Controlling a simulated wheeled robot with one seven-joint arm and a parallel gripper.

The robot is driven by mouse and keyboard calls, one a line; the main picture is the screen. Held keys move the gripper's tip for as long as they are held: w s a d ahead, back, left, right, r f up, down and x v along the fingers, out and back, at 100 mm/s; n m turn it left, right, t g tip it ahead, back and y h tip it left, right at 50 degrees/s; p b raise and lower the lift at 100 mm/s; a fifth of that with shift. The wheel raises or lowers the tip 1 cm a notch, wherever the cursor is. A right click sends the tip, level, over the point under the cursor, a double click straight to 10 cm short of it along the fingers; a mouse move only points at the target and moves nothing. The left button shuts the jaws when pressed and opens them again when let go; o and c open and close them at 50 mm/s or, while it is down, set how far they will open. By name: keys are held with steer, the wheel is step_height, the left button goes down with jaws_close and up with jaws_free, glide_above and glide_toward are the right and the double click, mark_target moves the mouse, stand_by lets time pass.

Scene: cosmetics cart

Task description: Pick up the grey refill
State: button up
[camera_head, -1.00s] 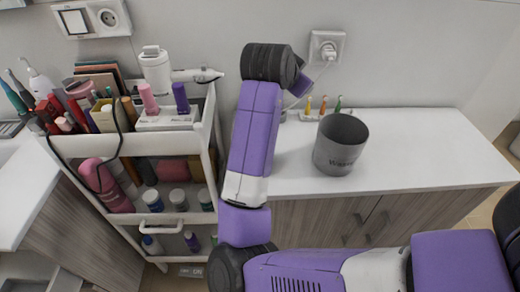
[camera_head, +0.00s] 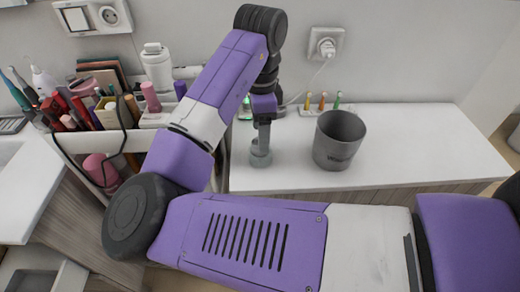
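My gripper (camera_head: 262,138) points straight down over the left part of the white counter. A small grey round piece (camera_head: 260,158), which looks like the grey refill, is right at or below its fingertips. It appears to stand on the counter or just above it; I cannot tell which. The fingers are small and seen side-on, so I cannot tell whether they are open or shut on it.
A dark grey waste bin (camera_head: 339,140) stands on the counter (camera_head: 420,145) to the right of my gripper. Several coloured brush heads (camera_head: 322,103) stand behind it near the wall socket (camera_head: 325,45). A crowded cart (camera_head: 85,140) is at left, partly behind my arm. The counter's right side is clear.

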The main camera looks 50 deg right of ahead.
steer(key=shift+w+f, duration=0.1)
steer(key=shift+f, duration=1.75)
steer(key=c, duration=1.4)
steer(key=shift+c, duration=0.2)
steer(key=shift+r, duration=0.15)
step_height(320, 180, up, 20)
steer(key=shift+p, duration=0.4)
